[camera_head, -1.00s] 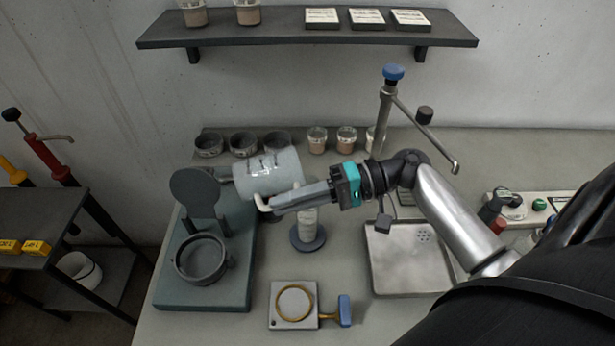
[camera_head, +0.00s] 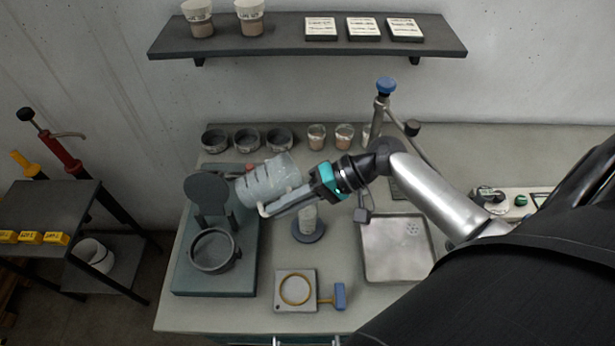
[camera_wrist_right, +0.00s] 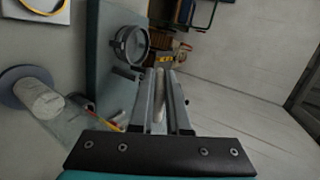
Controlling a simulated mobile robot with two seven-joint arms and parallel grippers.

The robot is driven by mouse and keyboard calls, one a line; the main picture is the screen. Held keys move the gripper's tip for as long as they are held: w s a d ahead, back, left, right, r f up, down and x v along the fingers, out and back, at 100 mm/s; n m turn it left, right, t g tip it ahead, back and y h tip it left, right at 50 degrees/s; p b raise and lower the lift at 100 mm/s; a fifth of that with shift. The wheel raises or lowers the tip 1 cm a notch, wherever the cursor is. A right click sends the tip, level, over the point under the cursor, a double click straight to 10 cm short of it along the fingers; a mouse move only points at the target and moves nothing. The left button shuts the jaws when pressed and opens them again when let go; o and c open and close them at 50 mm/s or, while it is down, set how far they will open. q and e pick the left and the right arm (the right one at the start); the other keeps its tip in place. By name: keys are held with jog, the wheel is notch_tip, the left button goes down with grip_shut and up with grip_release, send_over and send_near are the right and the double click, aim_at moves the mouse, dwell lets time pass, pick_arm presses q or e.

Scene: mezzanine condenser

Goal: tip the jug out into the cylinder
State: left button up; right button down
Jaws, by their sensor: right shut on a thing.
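The pale, translucent jug (camera_head: 268,181) with dark bands lies tipped on its side in the air, its left end near a round dark lid plate. My right gripper (camera_head: 283,203) is shut on the jug's handle. In the right wrist view its fingers (camera_wrist_right: 160,102) show close together. A dark open cylindrical pot (camera_head: 213,250) stands on a green base (camera_head: 245,278), below and left of the jug. A slim whitish cylinder (camera_head: 308,220) stands on a round dark foot, partly hidden behind the gripper. No stream of contents can be made out. My left gripper is out of view.
The round lid plate (camera_head: 207,191) stands upright behind the pot, close to the jug. Several dark bowls and cups (camera_head: 247,140) line the back. A metal tray (camera_head: 397,262) and tap stand (camera_head: 385,95) are to the right. A ring plate (camera_head: 295,290) lies in front.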

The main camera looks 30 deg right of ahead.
jog(key=h, duration=0.1)
jog(key=f+g+h, duration=0.1)
jog(key=h, duration=0.1)
jog(key=shift+w+a+f, duration=0.1)
jog(key=shift+a, duration=0.05)
jog(key=shift+w+a+r+g+h, duration=0.1)
jog(key=shift+a+r+g+h, duration=0.3)
jog(key=shift+h, duration=0.3)
jog(key=w+a+f+g+h, duration=0.1)
jog(key=a+f+g+h, duration=0.1)
jog(key=a+f+h, duration=0.2)
jog(key=shift+w+a+f+h, duration=0.25)
jog(key=shift+w+f+h, duration=0.15)
jog(key=shift+f+h, duration=0.85)
jog(key=shift+r+h, duration=0.2)
jog(key=shift+h, duration=0.05)
